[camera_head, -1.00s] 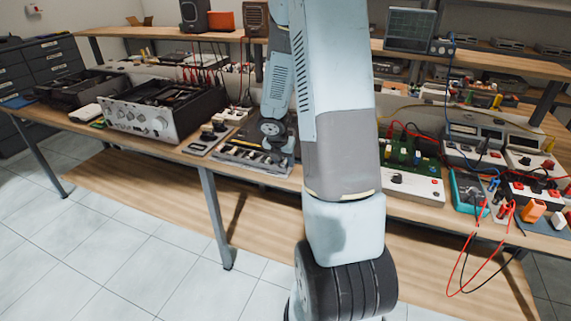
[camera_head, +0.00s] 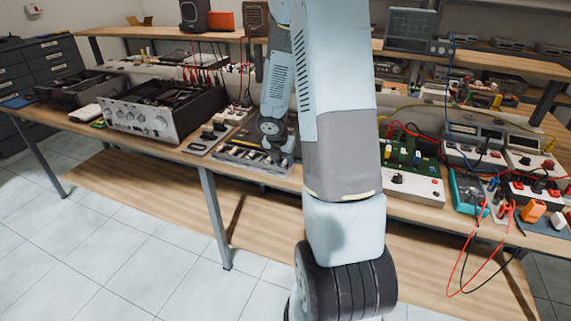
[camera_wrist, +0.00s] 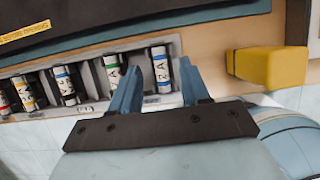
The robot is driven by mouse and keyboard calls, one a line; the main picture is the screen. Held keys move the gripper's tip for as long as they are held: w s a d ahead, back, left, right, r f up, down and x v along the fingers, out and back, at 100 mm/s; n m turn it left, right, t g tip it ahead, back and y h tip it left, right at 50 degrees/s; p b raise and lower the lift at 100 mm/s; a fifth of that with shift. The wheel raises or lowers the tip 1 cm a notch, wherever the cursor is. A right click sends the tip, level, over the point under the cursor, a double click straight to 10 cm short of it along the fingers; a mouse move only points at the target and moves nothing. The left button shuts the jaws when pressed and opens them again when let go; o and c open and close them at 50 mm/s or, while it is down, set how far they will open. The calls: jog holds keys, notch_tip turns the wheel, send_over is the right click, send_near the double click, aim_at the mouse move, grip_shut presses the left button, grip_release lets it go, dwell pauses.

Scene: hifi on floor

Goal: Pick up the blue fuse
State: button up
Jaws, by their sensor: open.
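In the wrist view, a white fuse with a blue band (camera_wrist: 161,69) stands in the rightmost slot of a grey fuse rack (camera_wrist: 88,109). My gripper (camera_wrist: 159,65) is open, with one blue finger to the left and one to the right of this fuse in the picture. I cannot tell whether the fingers are level with it. Another blue-banded fuse (camera_wrist: 65,84) stands further left. A green-banded fuse (camera_wrist: 112,71) is just left of my left finger. In the head view, my gripper (camera_head: 275,144) is over the rack area on the bench, partly hidden by my arm.
A yellow block (camera_wrist: 264,66) is right of my gripper in the wrist view. More banded fuses fill the rack's left. In the head view, an opened amplifier (camera_head: 135,119) stands left on the bench (camera_head: 180,147); boards and meters with loose red and black leads (camera_head: 480,250) are right.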

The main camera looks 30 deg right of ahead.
jog(key=v, duration=1.3)
jog(key=m+g+y, duration=0.3)
jog(key=m, duration=3.3)
send_near(284, 160)
notch_tip(284, 160, down, 3)
jog(key=shift+s+d+r, duration=0.1)
jog(key=shift+s+d, duration=0.05)
jog(key=shift+s+f, duration=0.15)
jog(key=shift+f, duration=1.25)
jog(key=shift+s+f, duration=0.15)
jog(key=shift+f, duration=1.25)
